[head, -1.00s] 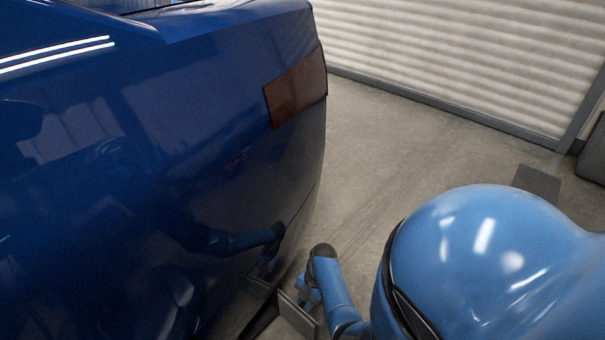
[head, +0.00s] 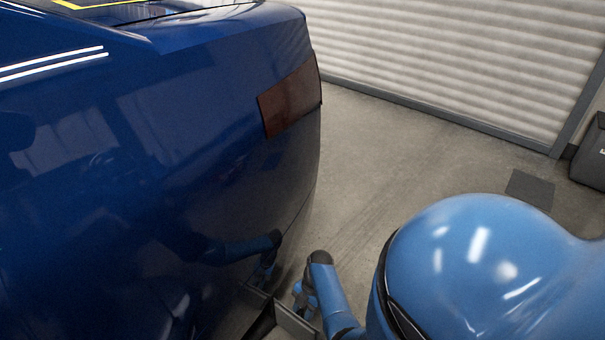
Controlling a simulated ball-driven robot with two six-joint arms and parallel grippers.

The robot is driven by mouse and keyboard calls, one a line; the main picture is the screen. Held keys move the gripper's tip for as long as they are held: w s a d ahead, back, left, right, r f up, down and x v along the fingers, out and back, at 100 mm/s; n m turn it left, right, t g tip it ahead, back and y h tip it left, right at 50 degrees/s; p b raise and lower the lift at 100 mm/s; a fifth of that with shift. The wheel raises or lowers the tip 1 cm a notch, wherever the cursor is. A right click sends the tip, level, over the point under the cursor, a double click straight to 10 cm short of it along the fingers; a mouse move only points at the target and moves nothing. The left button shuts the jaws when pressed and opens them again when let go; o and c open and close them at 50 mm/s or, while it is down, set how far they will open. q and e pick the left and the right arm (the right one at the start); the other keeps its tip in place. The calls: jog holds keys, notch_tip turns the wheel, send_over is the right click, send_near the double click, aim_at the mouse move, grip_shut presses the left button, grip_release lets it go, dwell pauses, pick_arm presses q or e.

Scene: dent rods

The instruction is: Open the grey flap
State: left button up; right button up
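The blue car (head: 200,150) fills the left of the head view. A grey flap-like panel (head: 296,322) shows at the bottom edge, low beside the car. It stands out at an angle, with a dark gap (head: 262,322) between it and the car body. My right gripper (head: 303,296) points down just behind the panel's upper edge, very close to it. Whether it touches the panel cannot be told. Its fingers are small and partly hidden, so their opening is unclear. My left gripper is not in view.
The car's red tail light (head: 290,95) is above the gripper. Bare concrete floor (head: 370,150) lies behind the car, up to a white shutter door (head: 460,60). A dark mat (head: 530,188) and a dark bin (head: 590,155) are at the right.

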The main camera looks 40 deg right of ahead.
jog(key=shift+r, duration=0.1)
jog(key=p+v, duration=0.5)
jog(key=v, duration=0.5)
jog(key=shift+d+r, duration=0.2)
jog(key=shift+r, duration=0.05)
dwell(0.3)
